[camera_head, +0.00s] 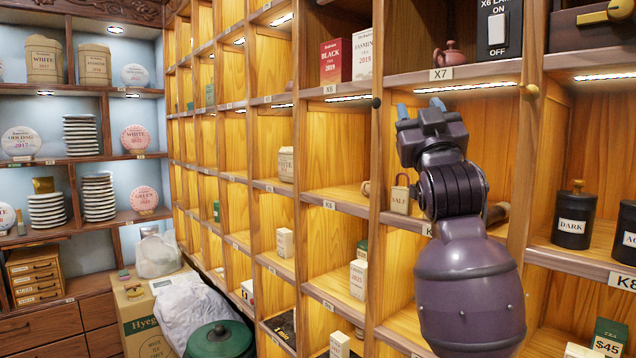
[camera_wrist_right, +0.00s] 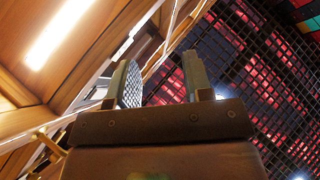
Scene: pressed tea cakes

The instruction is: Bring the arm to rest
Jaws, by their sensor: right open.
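My right gripper (camera_head: 420,108) is raised in front of the wooden shelf wall, just below the shelf labelled X7. Its two blue-grey fingertips point up and stand apart with nothing between them. The right wrist view also shows the right gripper (camera_wrist_right: 160,82), with its two fingers spread and empty. My purple right arm (camera_head: 468,290) comes up from the lower right and hides part of the cubbies behind it. My left gripper is not in view.
A small reddish teapot (camera_head: 449,55) and a light switch (camera_head: 497,28) are above the gripper. Black jars (camera_head: 573,218) stand to the right. A green-lidded bin (camera_head: 220,340) and plastic bags (camera_head: 190,305) are low at left.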

